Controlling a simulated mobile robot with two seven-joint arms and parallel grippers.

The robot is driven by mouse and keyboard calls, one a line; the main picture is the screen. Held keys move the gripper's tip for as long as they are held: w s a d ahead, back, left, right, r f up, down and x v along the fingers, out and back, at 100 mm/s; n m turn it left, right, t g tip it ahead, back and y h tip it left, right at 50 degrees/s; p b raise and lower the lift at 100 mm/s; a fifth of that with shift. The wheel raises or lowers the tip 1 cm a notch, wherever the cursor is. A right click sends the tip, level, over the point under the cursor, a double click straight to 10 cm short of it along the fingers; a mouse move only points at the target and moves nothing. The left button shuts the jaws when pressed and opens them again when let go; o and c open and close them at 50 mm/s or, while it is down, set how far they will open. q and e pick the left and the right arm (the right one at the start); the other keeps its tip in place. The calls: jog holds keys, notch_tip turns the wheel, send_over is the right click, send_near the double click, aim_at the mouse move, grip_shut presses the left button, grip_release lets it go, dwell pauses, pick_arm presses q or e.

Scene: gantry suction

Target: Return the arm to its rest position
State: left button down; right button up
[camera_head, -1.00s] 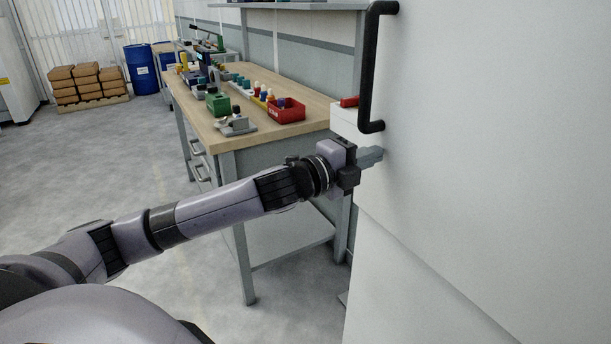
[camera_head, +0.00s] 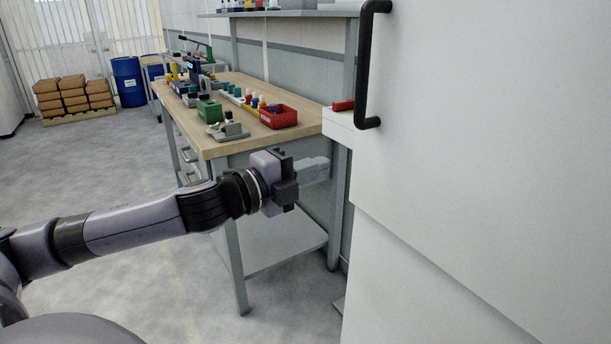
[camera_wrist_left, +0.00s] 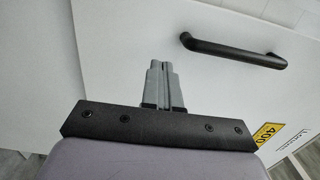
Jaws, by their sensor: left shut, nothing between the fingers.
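My left arm comes in from the left in the head view. Its gripper (camera_head: 315,169) points right, in front of the workbench's near end and to the left of the white cabinet panel. In the left wrist view the gripper's two grey fingers (camera_wrist_left: 160,72) are together with nothing between them. They are clear of the black handle (camera_wrist_left: 235,50), which lies to their right on the white panel. My right gripper is in neither view.
The white panel (camera_head: 480,150) with its black handle (camera_head: 367,70) fills the right side. A wooden workbench (camera_head: 225,145) with a red bin (camera_head: 279,117) and several tools stands behind my arm. A blue drum (camera_head: 128,82) and stacked brown boxes (camera_head: 75,97) stand far left. Grey floor is open at left.

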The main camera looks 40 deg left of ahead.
pick_arm(q)
jog(key=shift+b+v, duration=0.35)
jog(key=shift+v, duration=0.45)
jog(key=shift+s, duration=0.1)
jog(key=s+f+n+g+y+p, duration=0.1)
jog(key=s+f+n+g, duration=0.3)
jog(key=f, duration=0.7)
jog(key=s+f+n+t+y+p, duration=0.1)
jog(key=f+n+y+p, duration=0.1)
jog(key=f+n, duration=0.7)
jog(key=s+d+f+n+g+p, duration=0.1)
jog(key=s+d+f+n+g, duration=0.1)
jog(key=s+d+f, duration=0.4)
jog(key=s+d+f+n+g, duration=0.1)
jog(key=s+d+f+n, duration=0.3)
jog(key=f, duration=0.5)
jog(key=s+d, duration=0.2)
jog(key=shift+s+f+g+p, duration=0.35)
jog(key=shift+s+g+p, duration=0.05)
